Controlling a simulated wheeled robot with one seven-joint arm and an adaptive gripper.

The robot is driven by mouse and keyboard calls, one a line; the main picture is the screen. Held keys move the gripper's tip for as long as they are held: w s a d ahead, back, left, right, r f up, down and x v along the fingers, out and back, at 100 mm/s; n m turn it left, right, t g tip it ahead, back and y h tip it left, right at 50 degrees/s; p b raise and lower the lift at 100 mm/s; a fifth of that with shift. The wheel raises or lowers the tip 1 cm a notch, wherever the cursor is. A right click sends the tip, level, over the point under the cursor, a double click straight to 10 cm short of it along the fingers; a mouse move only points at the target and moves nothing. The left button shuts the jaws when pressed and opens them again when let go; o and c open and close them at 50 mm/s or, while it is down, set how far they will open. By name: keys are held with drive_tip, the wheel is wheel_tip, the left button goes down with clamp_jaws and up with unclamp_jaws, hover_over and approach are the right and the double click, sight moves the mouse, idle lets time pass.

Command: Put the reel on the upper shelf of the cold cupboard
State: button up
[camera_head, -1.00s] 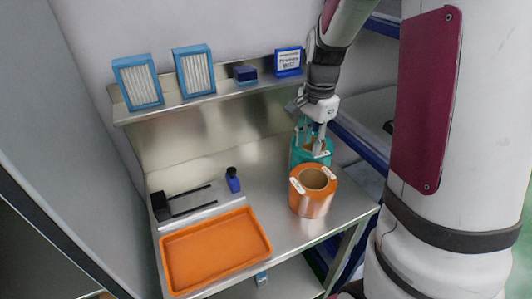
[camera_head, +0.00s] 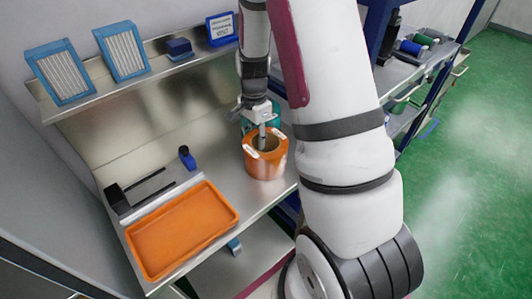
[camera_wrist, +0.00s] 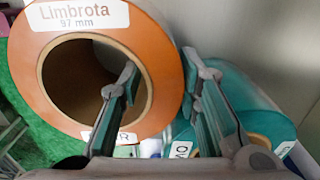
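An orange reel (camera_head: 266,166) stands upright on the steel bench at its right end. In the wrist view the orange reel (camera_wrist: 55,95) has a label reading "Limbrota 97 mm" and an open core. A teal reel (camera_head: 246,122) stands just behind it, mostly hidden; it also shows in the wrist view (camera_wrist: 258,118). My gripper (camera_head: 264,132) points down at the orange reel. In the wrist view my gripper (camera_wrist: 160,65) is open, one finger over the core hole and the other outside the rim, beside the teal reel. I cannot identify the cold cupboard.
An orange tray (camera_head: 143,252), a dark two-rod holder (camera_head: 117,199) and a blue bottle (camera_head: 187,158) are on the bench. A wall shelf (camera_head: 75,105) bears blue-framed filters and boxes. A blue-framed rack (camera_head: 424,60) stands at right, with green floor (camera_head: 480,170) beyond.

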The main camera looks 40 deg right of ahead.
sight(255, 147)
drive_tip(key=shift+a+f+p, duration=0.15)
drive_tip(key=shift+f+p, duration=0.25)
drive_tip(key=shift+f, duration=1.65)
clamp_jaws()
